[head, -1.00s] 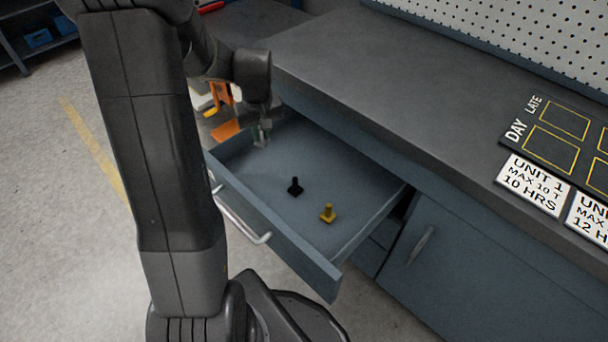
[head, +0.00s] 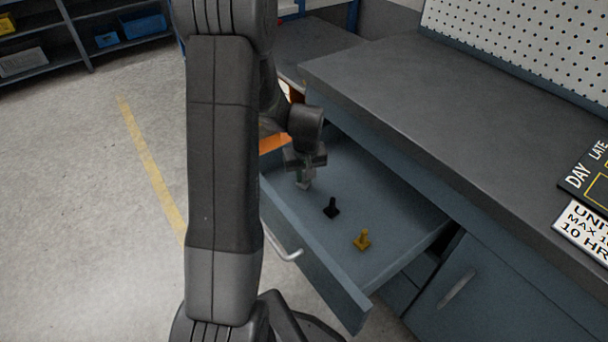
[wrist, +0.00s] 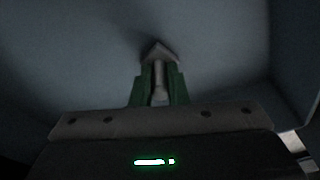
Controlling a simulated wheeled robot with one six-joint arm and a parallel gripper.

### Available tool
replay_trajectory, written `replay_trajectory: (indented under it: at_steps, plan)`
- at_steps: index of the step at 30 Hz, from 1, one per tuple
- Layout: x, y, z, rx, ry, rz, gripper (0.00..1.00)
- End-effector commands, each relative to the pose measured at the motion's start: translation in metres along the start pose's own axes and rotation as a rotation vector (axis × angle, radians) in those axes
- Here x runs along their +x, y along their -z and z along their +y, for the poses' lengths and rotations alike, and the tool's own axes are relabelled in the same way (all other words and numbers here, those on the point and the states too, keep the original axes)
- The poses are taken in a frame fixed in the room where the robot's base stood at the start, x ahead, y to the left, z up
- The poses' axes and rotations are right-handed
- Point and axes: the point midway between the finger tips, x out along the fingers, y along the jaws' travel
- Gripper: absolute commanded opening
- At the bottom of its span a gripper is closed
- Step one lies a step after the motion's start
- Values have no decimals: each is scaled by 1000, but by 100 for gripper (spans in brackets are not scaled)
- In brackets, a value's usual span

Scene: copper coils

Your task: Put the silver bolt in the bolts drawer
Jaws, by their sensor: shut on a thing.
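My gripper (head: 304,171) is inside the open drawer (head: 318,275), over the far left part of its floor. In the wrist view its green fingers (wrist: 159,88) are shut on the shank of the silver bolt (wrist: 160,72). The bolt is upright with its wide, angular end down, and it also shows below the fingers in the head view (head: 304,185). That end is close to the drawer floor; I cannot tell whether it touches. A black bolt (head: 331,208) and a yellow bolt (head: 362,240) stand upright on the drawer floor, to the right of the gripper.
The grey worktop (head: 400,90) overhangs the back of the drawer. A closed cabinet door (head: 470,290) is at the right. An orange thing (head: 274,143) shows behind my arm. The drawer floor beyond the two standing bolts is clear.

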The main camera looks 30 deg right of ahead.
Motion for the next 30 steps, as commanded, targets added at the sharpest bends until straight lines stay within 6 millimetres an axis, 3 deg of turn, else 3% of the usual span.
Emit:
replay_trajectory:
  at_steps: [3, 4, 7, 19, 30]
  plan:
    - [4, 0, 0, 0, 0, 0, 0]
    - [4, 0, 0, 0, 0, 0, 16]
    - [3, 0, 0, 0, 0, 0, 35]
    - [-5, 1, 0, 0, -1, 2, 36]
    - [-81, 1, 0, 0, -1, 4, 36]
